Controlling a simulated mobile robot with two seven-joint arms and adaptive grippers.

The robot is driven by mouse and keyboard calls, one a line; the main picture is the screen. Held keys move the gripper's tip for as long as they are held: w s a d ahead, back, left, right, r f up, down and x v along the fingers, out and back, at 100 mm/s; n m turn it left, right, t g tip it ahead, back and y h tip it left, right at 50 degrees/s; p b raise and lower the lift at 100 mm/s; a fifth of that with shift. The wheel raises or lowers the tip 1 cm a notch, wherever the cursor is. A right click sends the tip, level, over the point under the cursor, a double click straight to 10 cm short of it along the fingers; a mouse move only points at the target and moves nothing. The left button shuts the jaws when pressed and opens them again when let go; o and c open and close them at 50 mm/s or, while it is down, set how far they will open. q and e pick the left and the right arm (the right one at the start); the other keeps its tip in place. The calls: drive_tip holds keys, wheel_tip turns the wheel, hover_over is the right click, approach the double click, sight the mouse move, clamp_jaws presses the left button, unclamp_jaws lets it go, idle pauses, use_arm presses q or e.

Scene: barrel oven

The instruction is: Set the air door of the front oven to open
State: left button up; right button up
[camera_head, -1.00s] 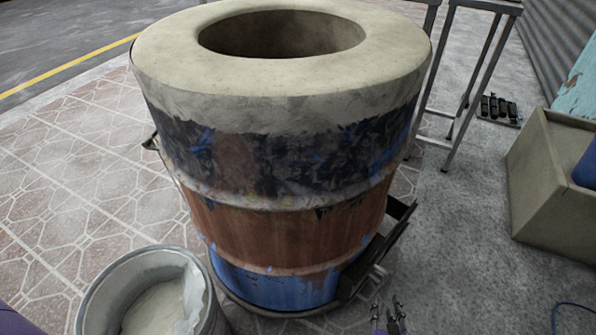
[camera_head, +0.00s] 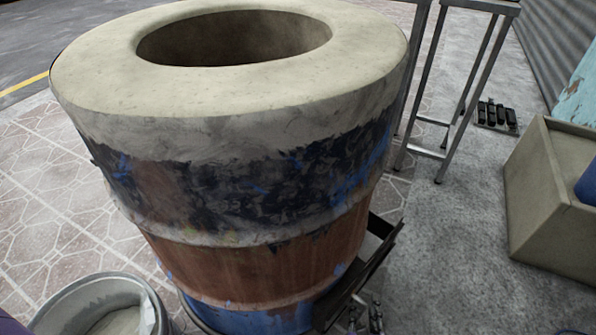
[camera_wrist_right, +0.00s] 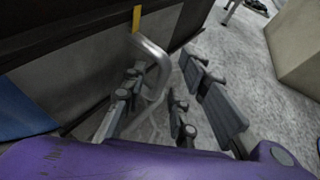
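The front oven (camera_head: 270,190) is a barrel with a pale clay top and worn blue, black and rust bands. Its air door (camera_head: 358,275) is a dark metal piece low on the oven's right side. In the right wrist view, a bent metal handle (camera_wrist_right: 158,62) sticks out beside a dark panel. My right gripper (camera_head: 365,318) is low beside the air door. In the wrist view its fingers (camera_wrist_right: 170,95) are spread, with the handle near the left finger. I cannot tell whether they touch. My left gripper is not in view.
A grey bucket (camera_head: 60,300) stands at the lower left, near the oven. A metal stand (camera_head: 450,120) is behind the oven on the right. A stone-coloured box (camera_head: 550,200) stands at the right. The grey floor between oven and box is clear.

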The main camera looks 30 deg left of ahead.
drive_tip(key=shift+w+a, duration=0.1)
drive_tip(key=shift+w, duration=0.15)
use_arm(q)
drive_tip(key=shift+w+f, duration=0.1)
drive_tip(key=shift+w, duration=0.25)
use_arm(e)
drive_tip(key=shift+s, duration=0.1)
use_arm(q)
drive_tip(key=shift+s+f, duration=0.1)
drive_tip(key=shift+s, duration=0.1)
use_arm(e)
clamp_jaws()
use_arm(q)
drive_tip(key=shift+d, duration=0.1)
